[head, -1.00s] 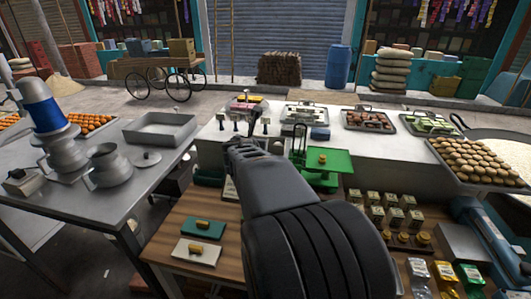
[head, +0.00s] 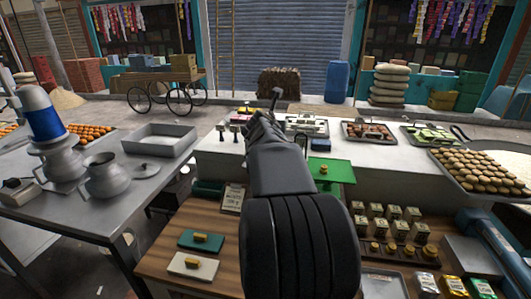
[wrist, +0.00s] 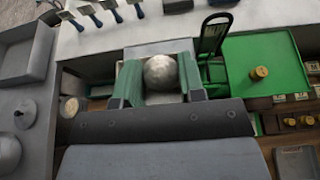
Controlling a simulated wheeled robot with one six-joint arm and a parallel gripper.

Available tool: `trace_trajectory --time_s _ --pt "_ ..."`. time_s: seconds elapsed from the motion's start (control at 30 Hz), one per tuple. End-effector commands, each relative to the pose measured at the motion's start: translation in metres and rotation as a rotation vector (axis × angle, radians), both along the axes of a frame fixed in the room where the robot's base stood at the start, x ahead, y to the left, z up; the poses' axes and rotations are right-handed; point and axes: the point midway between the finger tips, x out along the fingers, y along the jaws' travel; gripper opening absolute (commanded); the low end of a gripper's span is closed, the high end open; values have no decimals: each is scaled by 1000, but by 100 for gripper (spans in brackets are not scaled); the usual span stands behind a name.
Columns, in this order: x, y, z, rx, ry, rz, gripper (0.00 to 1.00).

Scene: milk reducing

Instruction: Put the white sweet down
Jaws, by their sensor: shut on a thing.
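The white sweet (wrist: 161,72) is a pale round ball between the fingers of my gripper (wrist: 160,80) in the wrist view. The fingers are shut on it, one on each side. In the head view my gripper (head: 264,128) reaches over the front edge of the white counter, and the arm hides the sweet. A green balance scale stands just right of my gripper. Its green pan (head: 340,176) carries a small brass weight (head: 323,169), and the pan also shows in the wrist view (wrist: 285,50). The scale's other side is hidden behind my gripper.
Trays of sweets (head: 370,131) stand on the white counter (head: 400,160). A steel table (head: 75,205) with pots is at the left.

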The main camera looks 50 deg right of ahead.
Motion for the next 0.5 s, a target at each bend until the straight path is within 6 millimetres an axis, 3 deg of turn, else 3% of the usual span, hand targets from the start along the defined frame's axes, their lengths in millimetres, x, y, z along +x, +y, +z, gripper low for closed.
trace_trajectory --time_s 0.03,0.2,0.5 --pt "12 -6 -9 1 4 2 14" --pt "32 -17 -38 0 1 0 14" --pt "46 -24 -54 -2 -1 0 14"
